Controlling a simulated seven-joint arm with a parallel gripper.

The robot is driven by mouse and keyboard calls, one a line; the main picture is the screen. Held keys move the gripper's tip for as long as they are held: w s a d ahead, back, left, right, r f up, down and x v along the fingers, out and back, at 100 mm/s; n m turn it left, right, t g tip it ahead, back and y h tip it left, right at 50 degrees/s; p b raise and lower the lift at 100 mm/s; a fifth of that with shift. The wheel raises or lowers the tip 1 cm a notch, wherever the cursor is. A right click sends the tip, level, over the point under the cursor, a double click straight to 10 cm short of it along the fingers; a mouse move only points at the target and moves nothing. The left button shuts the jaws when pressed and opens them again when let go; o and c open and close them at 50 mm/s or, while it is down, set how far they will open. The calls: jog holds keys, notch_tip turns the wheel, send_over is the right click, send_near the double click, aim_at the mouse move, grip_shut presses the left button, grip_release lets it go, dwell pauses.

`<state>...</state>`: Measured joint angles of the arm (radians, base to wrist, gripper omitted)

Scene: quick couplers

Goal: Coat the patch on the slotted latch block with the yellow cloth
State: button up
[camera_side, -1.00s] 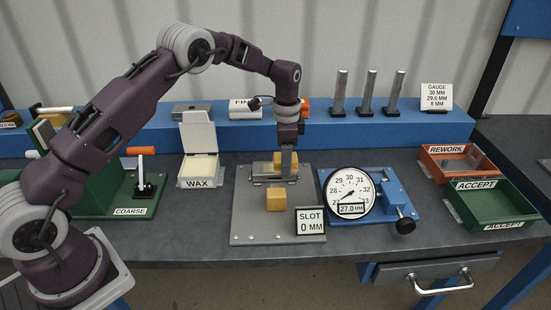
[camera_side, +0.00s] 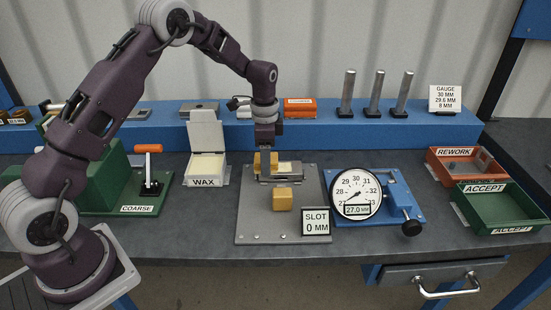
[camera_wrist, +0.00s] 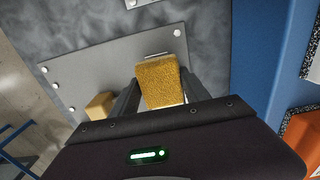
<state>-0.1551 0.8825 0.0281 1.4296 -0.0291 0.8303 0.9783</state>
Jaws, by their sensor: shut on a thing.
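My gripper (camera_side: 265,163) is shut on the yellow cloth (camera_wrist: 160,82), a thick textured pad between the two fingers in the wrist view. In the side view the cloth (camera_side: 274,161) shows on both sides of the near finger. It is at the left part of the metallic slotted latch block (camera_side: 287,178), which lies on the grey plate (camera_side: 250,222). A pale patch (camera_side: 285,167) shows on the block's top, right of the cloth. The cloth looks down at the block's top, but I cannot tell whether it touches. The wrist view hides most of the block.
A yellow cube (camera_side: 283,199) stands on the plate in front of the block. The open wax box (camera_side: 207,167) is to the left, the dial gauge (camera_side: 355,193) to the right. A SLOT sign (camera_side: 316,222) stands at the plate's front right. A blue shelf (camera_side: 330,130) runs behind.

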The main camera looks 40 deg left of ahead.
jog(key=shift+r, duration=4.1)
jog(key=shift+s, duration=0.15)
